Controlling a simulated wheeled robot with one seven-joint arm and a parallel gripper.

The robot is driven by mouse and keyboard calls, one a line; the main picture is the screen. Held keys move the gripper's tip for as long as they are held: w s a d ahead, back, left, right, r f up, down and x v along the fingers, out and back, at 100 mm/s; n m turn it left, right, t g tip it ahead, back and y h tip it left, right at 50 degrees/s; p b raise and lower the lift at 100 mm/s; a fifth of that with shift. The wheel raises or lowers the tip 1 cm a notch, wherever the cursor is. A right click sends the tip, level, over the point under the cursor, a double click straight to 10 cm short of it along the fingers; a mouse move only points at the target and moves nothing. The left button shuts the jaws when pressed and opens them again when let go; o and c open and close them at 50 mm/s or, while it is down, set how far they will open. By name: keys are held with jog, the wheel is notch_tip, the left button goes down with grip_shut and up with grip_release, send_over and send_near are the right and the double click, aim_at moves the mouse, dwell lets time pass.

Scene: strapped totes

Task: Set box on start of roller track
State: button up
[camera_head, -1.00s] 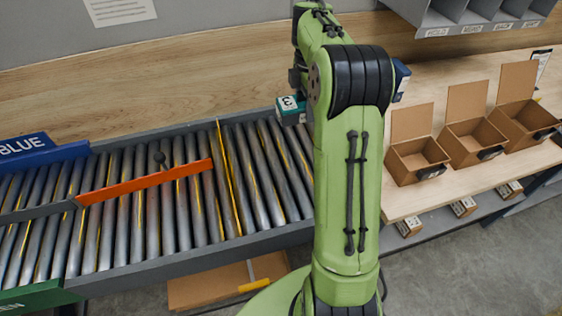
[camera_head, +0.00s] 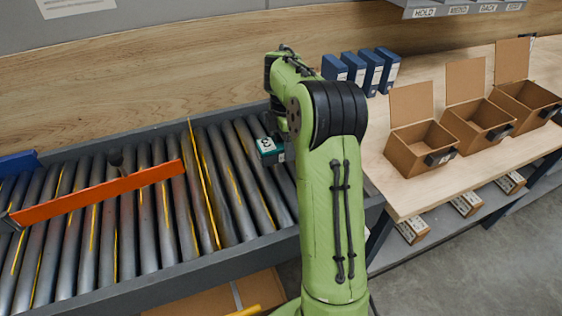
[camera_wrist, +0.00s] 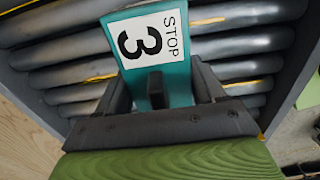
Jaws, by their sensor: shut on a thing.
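A small teal box (camera_head: 270,151) with a white label is at my gripper, over the right end of the roller track (camera_head: 232,190). In the wrist view the teal box (camera_wrist: 178,72) shows the label "STOP 3", and my gripper (camera_wrist: 155,95) is shut on it, one dark jaw on each side. Rollers lie behind and below the box. I cannot tell whether the box touches them. In the head view my arm hides part of the track's right end, and the jaws are mostly hidden.
An orange bar (camera_head: 100,195) with a dark knob lies across the rollers at left. A yellow strip (camera_head: 203,185) crosses the track. Open cardboard boxes (camera_head: 421,150) and several blue binders (camera_head: 360,70) stand on the wooden table (camera_head: 400,200) at right.

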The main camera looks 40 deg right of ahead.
notch_tip(320, 180, down, 4)
jog(key=shift+b, duration=0.85)
jog(key=shift+r, duration=0.15)
jog(key=o, duration=1.3)
